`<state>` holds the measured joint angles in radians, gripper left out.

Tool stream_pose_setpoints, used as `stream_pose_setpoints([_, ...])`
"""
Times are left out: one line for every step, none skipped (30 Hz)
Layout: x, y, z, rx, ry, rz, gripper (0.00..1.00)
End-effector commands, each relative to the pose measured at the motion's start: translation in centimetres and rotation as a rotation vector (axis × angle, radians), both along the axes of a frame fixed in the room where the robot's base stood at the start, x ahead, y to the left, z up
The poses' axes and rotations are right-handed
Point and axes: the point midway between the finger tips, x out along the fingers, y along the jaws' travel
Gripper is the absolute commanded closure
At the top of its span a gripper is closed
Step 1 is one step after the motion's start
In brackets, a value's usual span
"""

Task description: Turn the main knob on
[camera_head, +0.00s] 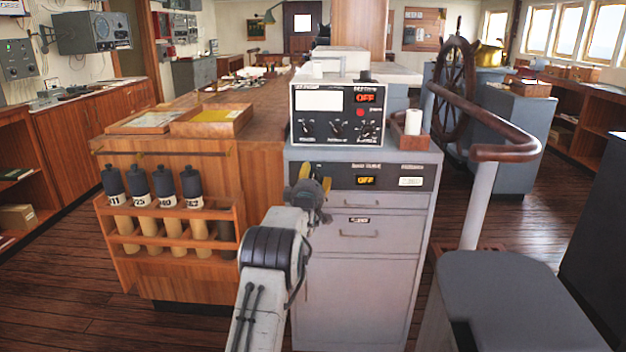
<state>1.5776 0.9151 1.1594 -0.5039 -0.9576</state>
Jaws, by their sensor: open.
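A white control box (335,112) stands on the grey cabinet, with several dark knobs along its lower front and a red lit OFF display (367,98). Below it, a dark panel strip (400,171) on the cabinet front carries a yellow lit OFF display (366,180) and a white label. I cannot tell which knob is the main one; none shows clearly on the strip. My gripper (306,179), with yellow finger parts, is open in front of the strip's left end and hides part of it. I see nothing held, and contact cannot be told.
A wooden rack (170,247) with several numbered dark-capped tubes stands left of my arm. A curved wooden handrail (508,153) on a white post and a ship's wheel (453,90) are at right. Drawers (366,232) lie below the strip. Wooden floor is open at far left.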

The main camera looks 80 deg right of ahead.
Motion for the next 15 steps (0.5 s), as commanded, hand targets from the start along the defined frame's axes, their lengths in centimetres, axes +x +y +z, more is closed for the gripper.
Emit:
stream_pose_setpoints([0.0,-0.11,-0.01,0.0,0.0,0.0,0.42])
stream_pose_setpoints([0.0,-0.15,-0.01,0.001,0.0,0.001,0.42])
stream_pose_setpoints([-0.01,-0.2,-0.01,0.001,0.0,0.001,0.42])
stream_pose_setpoints([0.0,-0.22,0.0,0.0,0.0,0.0,0.42])
stream_pose_setpoints([-0.01,-0.24,0.01,0.0,0.0,0.0,0.42])
stream_pose_setpoints([-0.01,-0.26,0.02,0.0,0.0,0.0,0.42])
stream_pose_setpoints([0.0,-0.27,0.01,0.0,0.0,0.0,0.42])
stream_pose_setpoints([0.0,-0.27,0.01,0.0,0.0,0.0,0.42])
stream_pose_setpoints([0.0,-0.27,0.01,0.0,0.0,0.0,0.42])
stream_pose_setpoints([-0.01,-0.27,0.01,0.0,0.0,0.0,0.42])
stream_pose_setpoints([-0.01,-0.26,0.01,0.0,0.0,0.0,0.42])
stream_pose_setpoints([0.0,-0.26,0.0,0.0,0.0,0.0,0.42])
stream_pose_setpoints([0.0,-0.26,0.0,0.0,0.0,0.0,0.42])
stream_pose_setpoints([0.0,-0.26,0.0,0.0,0.0,0.0,0.4])
stream_pose_setpoints([0.0,-0.26,0.0,0.0,0.0,0.0,0.44])
